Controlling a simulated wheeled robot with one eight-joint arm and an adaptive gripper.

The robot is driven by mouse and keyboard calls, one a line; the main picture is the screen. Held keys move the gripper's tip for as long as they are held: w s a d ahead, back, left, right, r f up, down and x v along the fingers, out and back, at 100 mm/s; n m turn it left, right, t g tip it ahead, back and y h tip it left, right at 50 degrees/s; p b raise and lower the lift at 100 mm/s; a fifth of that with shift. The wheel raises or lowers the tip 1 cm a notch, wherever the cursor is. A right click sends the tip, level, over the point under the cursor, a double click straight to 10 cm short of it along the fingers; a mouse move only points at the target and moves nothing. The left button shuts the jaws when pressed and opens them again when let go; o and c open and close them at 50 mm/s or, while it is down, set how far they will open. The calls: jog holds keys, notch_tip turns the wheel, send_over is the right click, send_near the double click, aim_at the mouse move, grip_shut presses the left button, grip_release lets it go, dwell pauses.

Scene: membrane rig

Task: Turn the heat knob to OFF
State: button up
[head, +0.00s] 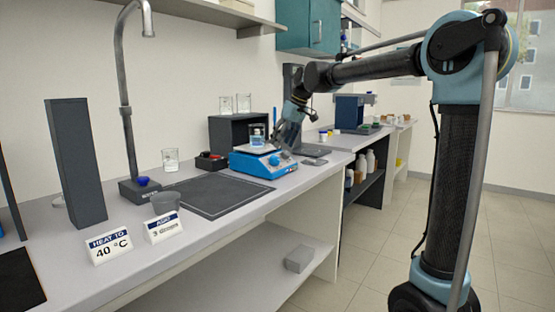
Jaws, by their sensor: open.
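A blue hotplate (252,165) stands on the bench in the head view. A glass beaker with blue contents (257,136) stands on its top plate. Small pale knob shapes (275,160) show on the hotplate's front right side. They are too small to tell which is the heat knob or how it is set. My gripper (287,142) is open, at the hotplate's right end, close to the knobs and beside the beaker. Its fingertips are small and dark here, and I cannot tell whether they touch a knob.
A dark grey cabinet (225,131) with glass beakers on top stands behind the hotplate. A small black and red box (209,161) sits left of it. A dark mat (215,196) lies in front left, with signs (108,245) nearer. A flat grey item (314,162) lies to the right.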

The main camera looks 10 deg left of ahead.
aim_at(276, 158)
jog(key=x, duration=0.7)
jog(key=shift+a+f, duration=0.15)
jog(key=shift+f, duration=0.2)
jog(key=shift+c, duration=0.6)
jog(key=c, duration=1)
